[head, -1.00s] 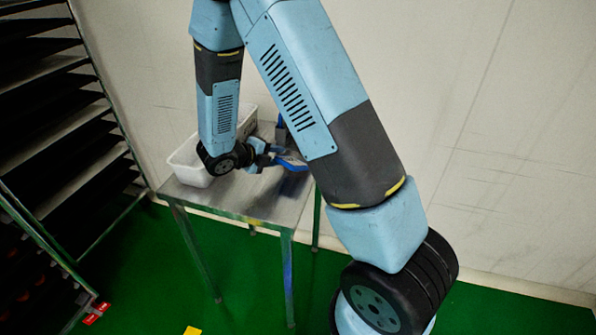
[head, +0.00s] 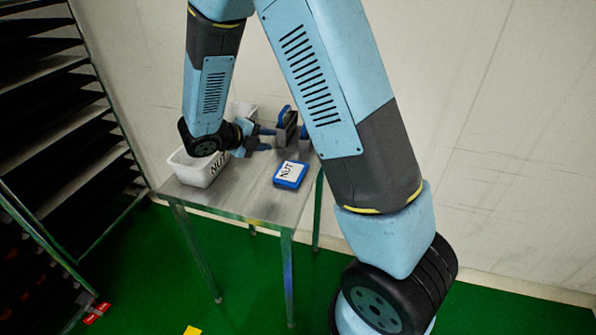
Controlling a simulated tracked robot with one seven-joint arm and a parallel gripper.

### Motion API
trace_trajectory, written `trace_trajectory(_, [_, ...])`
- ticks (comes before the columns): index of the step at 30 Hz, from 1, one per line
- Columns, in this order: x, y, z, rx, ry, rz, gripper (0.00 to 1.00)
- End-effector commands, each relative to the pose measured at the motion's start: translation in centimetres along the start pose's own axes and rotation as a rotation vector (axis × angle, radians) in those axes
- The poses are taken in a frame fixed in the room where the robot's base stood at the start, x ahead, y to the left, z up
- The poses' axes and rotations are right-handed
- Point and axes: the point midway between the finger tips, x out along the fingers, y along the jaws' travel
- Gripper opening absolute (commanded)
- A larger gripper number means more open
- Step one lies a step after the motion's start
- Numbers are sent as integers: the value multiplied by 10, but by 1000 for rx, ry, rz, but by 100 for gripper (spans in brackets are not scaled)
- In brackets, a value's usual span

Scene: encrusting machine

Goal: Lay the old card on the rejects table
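A blue-edged card (head: 291,175) with a white face marked "NUT" lies flat on the metal table (head: 235,202), near its right side. My gripper (head: 270,139) is above the table, up and to the left of the card and apart from it. Its two fingers point right with a gap between them, and nothing shows between them. My arm hides part of the table's back right corner.
A long white bin (head: 200,172), also marked "NUT", stands on the table's left side. A dark blue-edged item (head: 287,117) stands at the back, close to the fingers. A dark shelf rack (head: 65,130) is at the left. The table's front is clear.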

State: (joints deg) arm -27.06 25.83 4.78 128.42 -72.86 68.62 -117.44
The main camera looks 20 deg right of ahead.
Motion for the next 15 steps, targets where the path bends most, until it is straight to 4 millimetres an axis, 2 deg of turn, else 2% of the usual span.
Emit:
trace_trajectory(10, [-3,-8,-4,38,10,8,36])
trace_trajectory(15, [-4,-36,-26,273,71,55,36])
